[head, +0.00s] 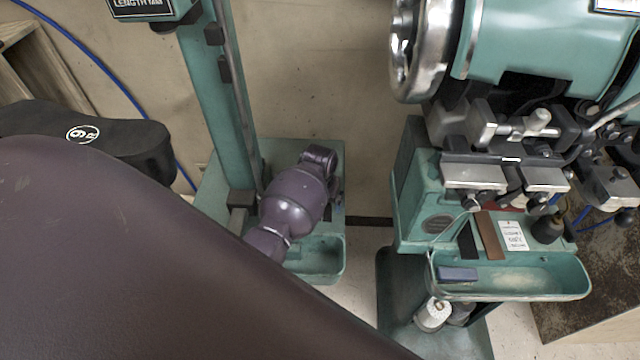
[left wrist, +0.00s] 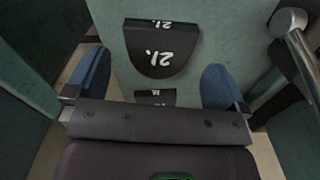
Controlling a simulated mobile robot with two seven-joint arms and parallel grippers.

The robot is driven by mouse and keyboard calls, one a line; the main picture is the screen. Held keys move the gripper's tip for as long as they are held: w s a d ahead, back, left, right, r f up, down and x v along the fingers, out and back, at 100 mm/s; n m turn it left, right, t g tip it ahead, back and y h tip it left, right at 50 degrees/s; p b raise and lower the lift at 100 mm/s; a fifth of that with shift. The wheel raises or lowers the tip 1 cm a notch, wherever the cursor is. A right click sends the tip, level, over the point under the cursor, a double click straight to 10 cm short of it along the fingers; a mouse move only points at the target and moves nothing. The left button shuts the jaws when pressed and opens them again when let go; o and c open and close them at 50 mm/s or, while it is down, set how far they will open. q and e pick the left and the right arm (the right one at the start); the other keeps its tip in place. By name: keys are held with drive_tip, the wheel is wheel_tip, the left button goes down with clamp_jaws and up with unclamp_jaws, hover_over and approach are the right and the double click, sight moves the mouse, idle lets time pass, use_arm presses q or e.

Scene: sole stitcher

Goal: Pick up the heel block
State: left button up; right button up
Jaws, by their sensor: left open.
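In the left wrist view a black heel-shaped block (left wrist: 162,52) with white "21" markings rests against a teal surface (left wrist: 215,35). I take it for the heel block. My left gripper (left wrist: 157,82) is open, its two blue fingertips wide apart to the left and right, just below the block in the picture. Nothing is seen between the fingertips except a smaller black marked piece (left wrist: 155,97), partly hidden by the gripper's body. In the head view I cannot make out the left gripper or this block. My right gripper is not in view.
A teal stitching machine (head: 545,45) with a handwheel (head: 425,50) and clamps stands at right, above a teal tray (head: 520,292). A black piece (head: 110,140) marked "9" lies at left. A silver rod (left wrist: 290,22) is right of the block.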

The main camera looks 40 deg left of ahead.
use_arm(q)
drive_tip(key=shift+d+f, duration=0.1)
drive_tip(key=shift+f, duration=1.7)
drive_tip(key=c, duration=0.9)
